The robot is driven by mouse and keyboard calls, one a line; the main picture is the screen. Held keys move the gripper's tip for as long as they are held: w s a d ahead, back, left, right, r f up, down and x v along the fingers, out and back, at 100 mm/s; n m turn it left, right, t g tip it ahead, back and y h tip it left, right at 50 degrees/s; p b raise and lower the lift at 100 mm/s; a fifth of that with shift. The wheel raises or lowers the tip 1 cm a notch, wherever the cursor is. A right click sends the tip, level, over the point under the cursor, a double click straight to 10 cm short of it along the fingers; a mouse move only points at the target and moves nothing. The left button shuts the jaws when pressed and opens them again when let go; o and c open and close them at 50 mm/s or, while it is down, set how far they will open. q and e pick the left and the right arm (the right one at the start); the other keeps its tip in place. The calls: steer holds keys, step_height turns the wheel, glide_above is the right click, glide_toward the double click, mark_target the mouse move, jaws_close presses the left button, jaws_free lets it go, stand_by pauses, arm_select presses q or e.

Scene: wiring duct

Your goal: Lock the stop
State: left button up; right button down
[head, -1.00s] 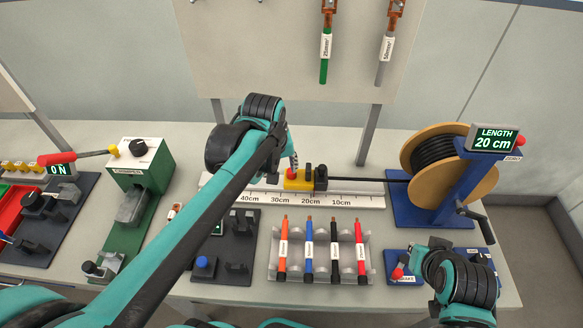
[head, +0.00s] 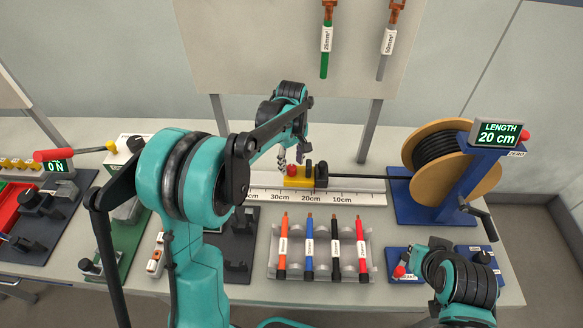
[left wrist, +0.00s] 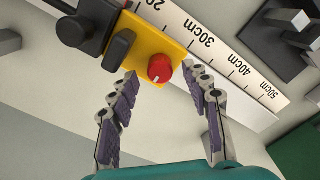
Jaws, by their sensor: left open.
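The stop is a yellow block (head: 299,183) on the white measuring rail, near the 20cm mark. A red knob (left wrist: 160,69) with a white mark sits on its end, and a black lever (left wrist: 119,50) stands beside the knob. In the head view the red knob (head: 292,170) is at the block's left end. My left gripper (left wrist: 165,95) is open, with its fingers on either side of the red knob and apart from it. In the head view my left gripper (head: 282,160) is just left of the knob.
The rail (head: 350,198) carries a centimetre scale. A black cable (head: 360,179) runs from the stop to the reel (head: 440,160). The display (head: 496,134) reads LENGTH 20 cm. A rack (head: 350,262) of coloured cables stands in front of the rail.

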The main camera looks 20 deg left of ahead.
arm_select(q)
steer(key=shift+f, duration=0.8)
jaws_close()
